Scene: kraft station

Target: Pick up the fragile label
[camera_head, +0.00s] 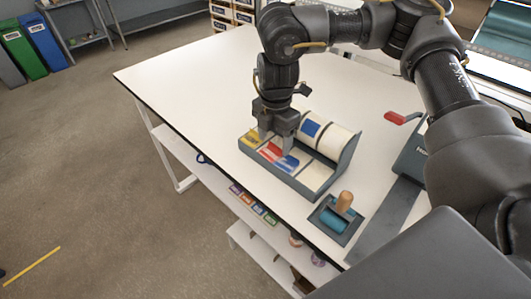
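A grey label holder (318,192) with several rolls and labels stands on the white table. Its front row shows a yellow label (249,141), a red label (270,152) and a blue label (288,163). The print is too small to read, so I cannot confirm which is the fragile label; the red one may be it. My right gripper (273,145) points down over the front row, close to the red label, with its fingers apart. It partly hides the labels, and I cannot tell whether it touches them. My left gripper is not in view.
A roller with a wooden handle (344,202) sits in a tray right of the holder. A red-handled tool (396,118) lies farther right, near a dark grey device (411,158). The table's left part (190,75) is clear. A shelf below holds small coloured items (248,200).

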